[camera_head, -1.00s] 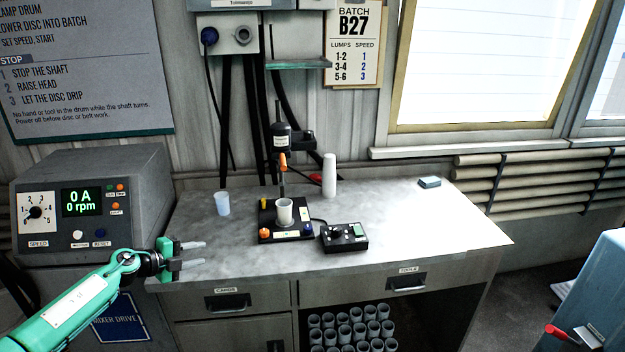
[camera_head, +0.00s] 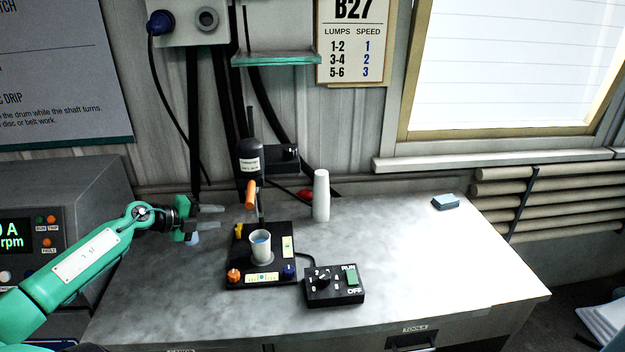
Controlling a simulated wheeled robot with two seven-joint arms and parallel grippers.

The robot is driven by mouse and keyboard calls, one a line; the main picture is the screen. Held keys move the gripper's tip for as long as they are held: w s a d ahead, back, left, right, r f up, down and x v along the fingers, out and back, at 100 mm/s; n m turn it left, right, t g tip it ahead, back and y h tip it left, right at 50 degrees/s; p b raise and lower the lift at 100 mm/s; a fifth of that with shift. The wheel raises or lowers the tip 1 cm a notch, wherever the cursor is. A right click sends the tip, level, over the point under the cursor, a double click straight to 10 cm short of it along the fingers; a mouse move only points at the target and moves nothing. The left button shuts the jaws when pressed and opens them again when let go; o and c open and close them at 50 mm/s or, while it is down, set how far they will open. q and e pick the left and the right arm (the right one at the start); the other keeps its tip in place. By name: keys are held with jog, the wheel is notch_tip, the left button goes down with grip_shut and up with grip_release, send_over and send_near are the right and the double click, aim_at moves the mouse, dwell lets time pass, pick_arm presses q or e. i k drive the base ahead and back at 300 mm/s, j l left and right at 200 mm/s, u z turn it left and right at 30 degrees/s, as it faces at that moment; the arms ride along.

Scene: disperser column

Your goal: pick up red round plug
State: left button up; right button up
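A small red object (camera_head: 305,194), likely the red round plug, lies at the back of the bench. It is partly hidden behind a tall white cylinder (camera_head: 321,196), so its shape is unclear. My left gripper (camera_head: 212,222) is open and empty, to the left of the small mixer stand, with the red object farther right and back. A pale blue cup (camera_head: 194,239) shows partly behind the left gripper. My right gripper is not in view.
The mixer stand (camera_head: 233,270) holds a cup (camera_head: 262,246) under its motor head (camera_head: 250,160), between my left gripper and the red object. A black control box (camera_head: 335,292) stands in front. The bench's right half is mostly clear.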

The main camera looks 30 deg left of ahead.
aim_at(306, 194)
jog(key=i+j, duration=0.25)
jog(key=i, duration=0.25)
jog(key=i+j, duration=0.2)
jog(key=i, duration=0.3)
